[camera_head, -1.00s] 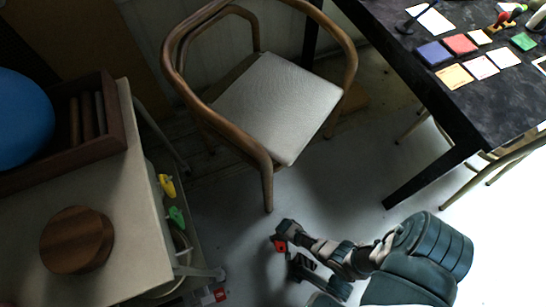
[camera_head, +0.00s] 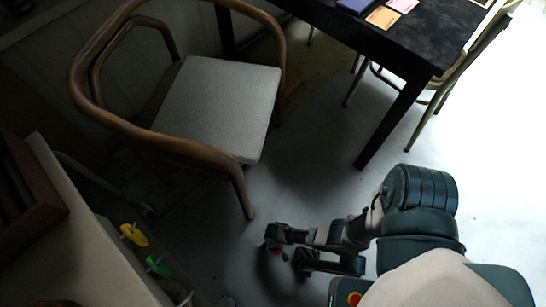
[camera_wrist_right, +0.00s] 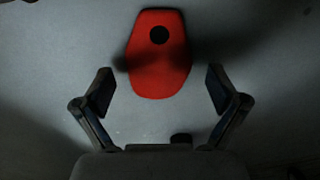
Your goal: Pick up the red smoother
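The red smoother (camera_wrist_right: 159,58) is a rounded flat red plate with a dark round hole. In the right wrist view it lies ahead of my right gripper (camera_wrist_right: 160,92), between the two spread fingers and apart from both. The grey surface shows behind it; I cannot tell whether it touches that surface. In the head view my right gripper (camera_head: 284,249) is low over the floor, in front of the chair leg. The right gripper is open and empty. My left gripper is not in view.
A wooden chair with a grey seat (camera_head: 217,107) stands behind my right gripper. A black table (camera_head: 405,40) with coloured cards is at the upper right. A pale cabinet (camera_head: 75,215) with yellow and green tools on its side is at the left. Floor around the gripper is clear.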

